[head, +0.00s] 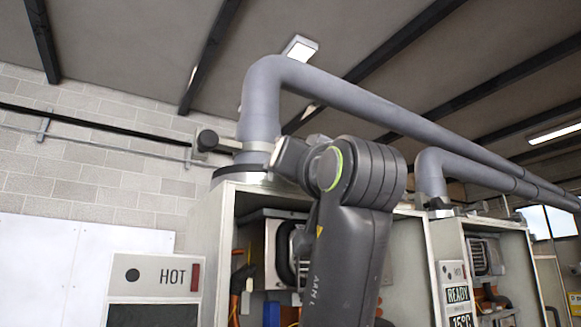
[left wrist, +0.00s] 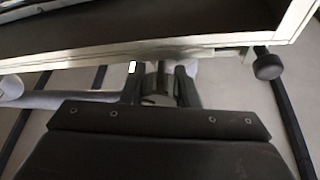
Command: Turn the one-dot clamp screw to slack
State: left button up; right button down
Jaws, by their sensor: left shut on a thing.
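A black knob (head: 207,140) on a short stem sticks out left of the clamp. My left gripper (head: 288,158) is at the right side of this clamp, partly hidden by my own wrist. In the left wrist view, my left gripper (left wrist: 158,85) is shut on a small grey part, seemingly a clamp screw (left wrist: 157,80), below the cabinet edge in the picture. No dot marks show on it. My right gripper is not in view.
A panel (head: 155,290) reading HOT, with one black dot, is at lower left. A second heater cabinet (head: 535,265) with its own pipe (head: 432,175) stands to the right. In the left wrist view, a black knob (left wrist: 268,65) juts out near the cabinet corner.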

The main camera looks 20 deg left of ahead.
pick_arm(q)
jog(key=shift+n+g+y, duration=0.3)
jog(key=shift+n, duration=0.3)
jog(key=shift+s+a+n+g+y, duration=0.1)
jog(key=shift+n+g+y, duration=0.45)
jog(key=shift+n, duration=0.9)
jog(key=shift+w+d+n+g+y, duration=0.1)
jog(key=shift+n+g+y, duration=0.45)
jog(key=shift+n, duration=0.95)
jog(key=shift+s+a+n+g+y, duration=0.1)
jog(key=shift+n+g+y, duration=0.45)
jog(key=shift+n, duration=0.9)
jog(key=shift+n+g+p, duration=0.3)
jog(key=shift+n+g, duration=0.05)
jog(key=shift+n, duration=0.05)
jog(key=o, duration=1)
jog(key=shift+a+f, duration=0.1)
jog(key=shift+f, duration=0.05)
